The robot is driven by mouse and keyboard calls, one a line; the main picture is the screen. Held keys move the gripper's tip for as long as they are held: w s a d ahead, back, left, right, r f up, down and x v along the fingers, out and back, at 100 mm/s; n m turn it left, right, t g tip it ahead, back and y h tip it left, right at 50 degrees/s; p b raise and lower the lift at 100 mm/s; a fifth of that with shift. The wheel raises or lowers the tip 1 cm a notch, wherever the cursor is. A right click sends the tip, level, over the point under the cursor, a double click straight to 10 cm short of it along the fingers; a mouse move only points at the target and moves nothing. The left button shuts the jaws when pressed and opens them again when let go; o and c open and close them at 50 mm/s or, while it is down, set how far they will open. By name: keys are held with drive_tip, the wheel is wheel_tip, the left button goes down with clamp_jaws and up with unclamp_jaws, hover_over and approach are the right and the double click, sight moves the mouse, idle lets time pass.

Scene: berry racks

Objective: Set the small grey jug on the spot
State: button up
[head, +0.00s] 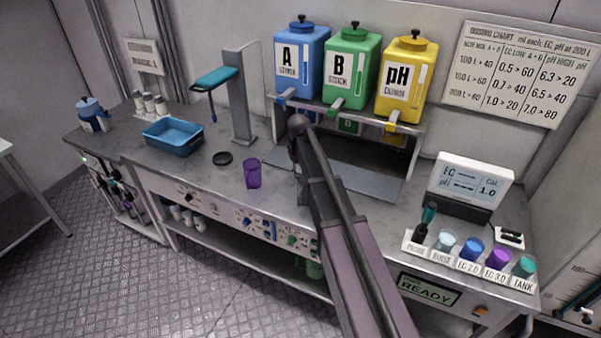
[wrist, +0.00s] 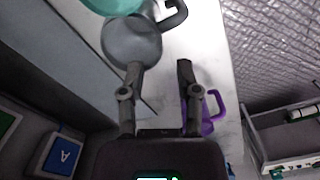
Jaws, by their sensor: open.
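A small grey jug (wrist: 130,42) shows in the wrist view, just beyond my fingertips and mostly ahead of the left finger. Its dark handle (wrist: 177,14) points up and right. My gripper (wrist: 160,70) is open, with nothing between its fingers. In the head view my arm covers the middle of the bench, and I cannot make out the grey jug or the fingers there. A flat black round disc (head: 222,158) lies on the bench left of the purple jug; I cannot tell if it is the spot.
A purple jug (head: 252,174) stands near the bench's front edge; it shows beside my right finger in the wrist view (wrist: 204,118). The dispenser shelf (head: 350,108) stands behind, a blue tray (head: 172,140) at left.

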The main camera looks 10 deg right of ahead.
wheel_tip(320, 180, up, 6)
drive_tip(key=p, duration=0.5)
drive_tip(key=shift+s, duration=0.1)
idle(0.7)
drive_tip(key=s+d+m, duration=0.1)
drive_tip(key=s+m, duration=0.4)
drive_tip(key=s, duration=2.1)
drive_tip(key=shift+s+d+m, duration=0.15)
drive_tip(key=shift+d+m, duration=0.2)
drive_tip(key=shift+m, duration=0.05)
drive_tip(key=shift+o, duration=1.1)
drive_tip(key=shift+f, duration=0.1)
wheel_tip(320, 180, down, 5)
drive_tip(key=b, duration=0.4)
drive_tip(key=shift+b, duration=0.3)
